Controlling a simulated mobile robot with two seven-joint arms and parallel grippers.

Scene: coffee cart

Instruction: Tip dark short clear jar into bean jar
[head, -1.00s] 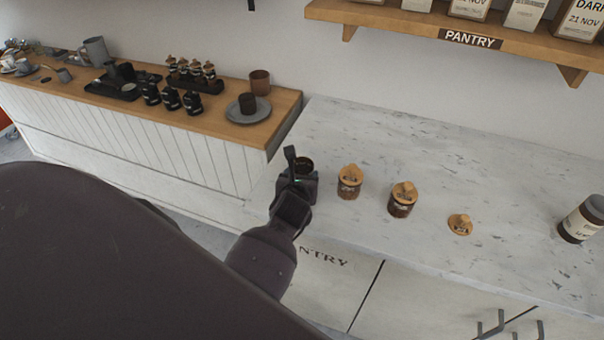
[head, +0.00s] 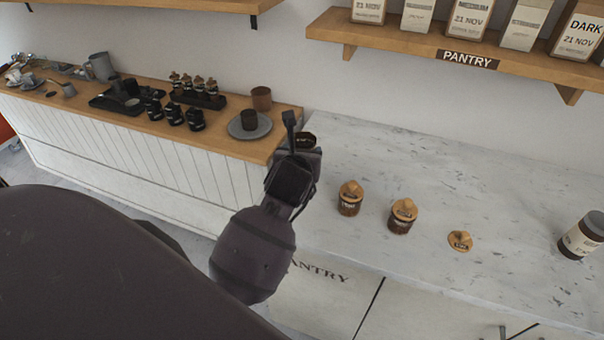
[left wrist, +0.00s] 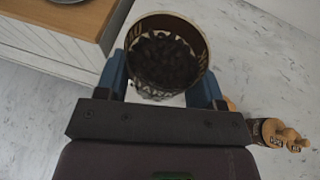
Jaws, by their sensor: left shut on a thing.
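My left gripper (head: 299,158) is shut on an open short clear jar (head: 306,138), held above the left end of the marble counter. In the left wrist view the jar (left wrist: 150,84) sits between the two blue-grey fingers, its mouth facing the camera, with dark beans inside. In the head view most of the jar is hidden behind the gripper. A loose wooden lid (head: 460,241) lies on the counter. A larger jar with a pale label and dark contents (head: 582,236) stands at the far right; I cannot tell whether it is the bean jar. My right gripper is not in view.
Two lidded jars, a left one (head: 350,198) and a right one (head: 402,216), stand on the marble counter (head: 500,195). The wooden counter (head: 220,135) at left holds a plate with a dark cup and several small jars. A pantry shelf (head: 400,40) hangs above.

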